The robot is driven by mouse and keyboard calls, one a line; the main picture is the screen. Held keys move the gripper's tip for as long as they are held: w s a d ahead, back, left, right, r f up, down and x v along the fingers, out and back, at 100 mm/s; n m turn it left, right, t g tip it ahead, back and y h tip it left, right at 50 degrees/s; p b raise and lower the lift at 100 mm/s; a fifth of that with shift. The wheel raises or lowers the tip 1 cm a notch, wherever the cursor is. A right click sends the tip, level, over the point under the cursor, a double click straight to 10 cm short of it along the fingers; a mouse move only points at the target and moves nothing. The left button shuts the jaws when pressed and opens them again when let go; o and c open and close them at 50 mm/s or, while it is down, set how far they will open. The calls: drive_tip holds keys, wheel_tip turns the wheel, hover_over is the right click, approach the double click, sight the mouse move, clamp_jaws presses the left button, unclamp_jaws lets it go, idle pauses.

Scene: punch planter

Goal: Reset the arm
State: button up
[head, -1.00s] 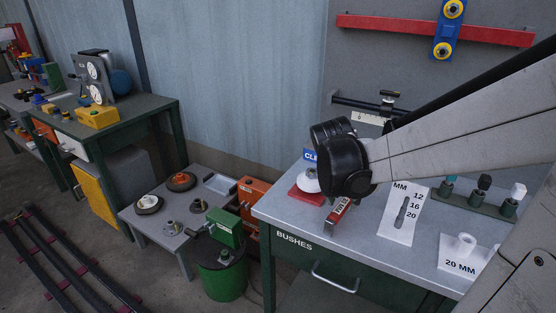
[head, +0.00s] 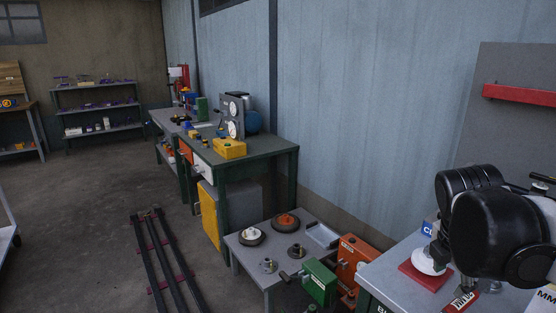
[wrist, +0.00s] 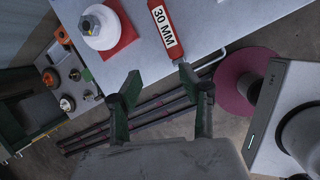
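My arm ends at the right edge of the head view, where its black rounded joints (head: 500,225) hang over the bench with the white part. The fingers are hidden in that view. In the wrist view my gripper (wrist: 162,92) is open, its two dark green fingers wide apart with nothing between them. Beyond the fingertips lie the grey bench top (wrist: 200,25) and a red 30 MM tag (wrist: 165,26). A white rounded part (wrist: 97,28) sits on a red pad at upper left; it also shows in the head view (head: 428,262).
A low grey table (head: 240,262) with wheel-like parts, a green device (head: 320,282) and an orange box (head: 355,255) stand left of the bench. Dark floor rails (head: 165,260) lie farther left. A green workbench (head: 265,147) stands behind. Open floor (head: 90,220) is at left.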

drive_tip(key=s+a+m+t+y, duration=0.1)
drive_tip(key=s+a+m+t, duration=0.1)
drive_tip(key=a+m, duration=0.6)
drive_tip(key=s+a+f+m+t+y, duration=0.1)
drive_tip(key=s+a+m+t+y, duration=0.1)
drive_tip(key=a+m, duration=0.5)
drive_tip(key=s+m, duration=0.1)
drive_tip(key=m, duration=0.4)
drive_tip(key=shift+s+a+f+y, duration=0.25)
drive_tip(key=shift+s+a+y, duration=0.05)
drive_tip(key=shift+s+a, duration=0.1)
